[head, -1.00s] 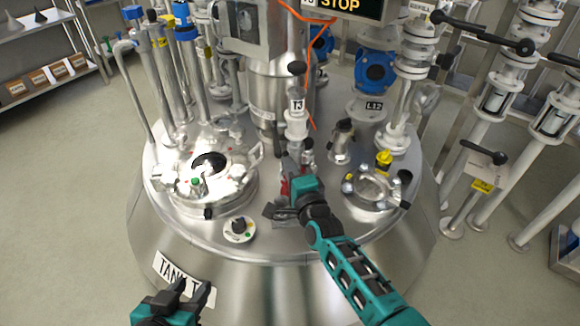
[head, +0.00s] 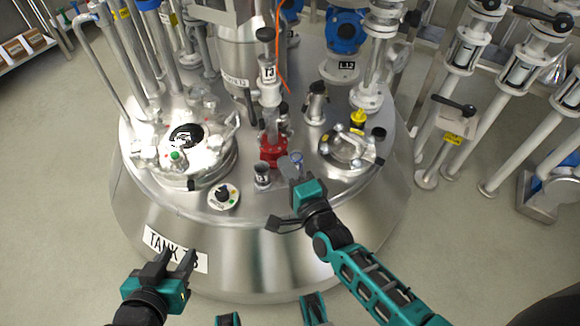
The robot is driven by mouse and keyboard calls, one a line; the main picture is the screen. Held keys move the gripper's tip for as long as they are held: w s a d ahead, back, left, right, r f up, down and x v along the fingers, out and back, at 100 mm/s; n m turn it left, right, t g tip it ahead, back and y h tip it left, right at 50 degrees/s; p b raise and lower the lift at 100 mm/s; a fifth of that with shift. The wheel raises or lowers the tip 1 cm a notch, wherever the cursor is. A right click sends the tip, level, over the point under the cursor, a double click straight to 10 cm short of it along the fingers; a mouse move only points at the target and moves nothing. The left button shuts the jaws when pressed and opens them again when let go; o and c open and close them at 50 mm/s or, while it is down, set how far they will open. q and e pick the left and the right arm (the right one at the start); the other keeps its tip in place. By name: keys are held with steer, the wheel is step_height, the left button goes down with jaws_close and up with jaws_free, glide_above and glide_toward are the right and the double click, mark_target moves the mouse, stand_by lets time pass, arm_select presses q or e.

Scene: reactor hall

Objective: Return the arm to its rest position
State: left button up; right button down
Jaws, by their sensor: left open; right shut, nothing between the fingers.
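My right gripper (head: 291,167) reaches in from the lower right over the front of the steel tank lid (head: 265,222). Its fingers are shut and empty, just right of a red fitting (head: 273,151) under the pipe marked T3 (head: 268,73). Whether the fingertips touch anything there I cannot tell. The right arm is still stretched out over the tank rim. My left gripper (head: 180,258) is open and empty, low at the left in front of the tank's label plate (head: 160,243), and hides part of its lettering.
A small sight-glass port (head: 349,147) with a yellow cap (head: 359,119) is on the right. Vertical pipes stand behind. White pipes with black-handled valves (head: 455,107) stand at right. Floor at left is clear.

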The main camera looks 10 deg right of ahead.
steer(key=s+d+f+n+g, duration=0.1)
steer(key=s+d+n+g, duration=0.15)
steer(key=s+n, duration=0.55)
steer(key=s+d+n+g, duration=0.2)
steer(key=s+n+g, duration=0.3)
steer(key=n, duration=0.5)
arm_select(q)
steer(key=s+a+r+p, duration=0.1)
steer(key=a+r+p, duration=0.2)
steer(key=r+p, duration=0.7)
steer(key=p, duration=0.4)
steer(key=shift+r+y, duration=0.4)
arm_select(e)
steer(key=s+d+r+h, duration=0.2)
steer(key=d+r, duration=0.1)
steer(key=r, duration=0.7)
steer(key=shift+s+t, duration=0.35)
steer(key=shift+s, duration=0.05)
arm_select(q)
steer(key=shift+s+f, duration=0.1)
arm_select(e)
steer(key=shift+f, duration=0.1)
arm_select(q)
steer(key=shift+s+d, duration=0.1)
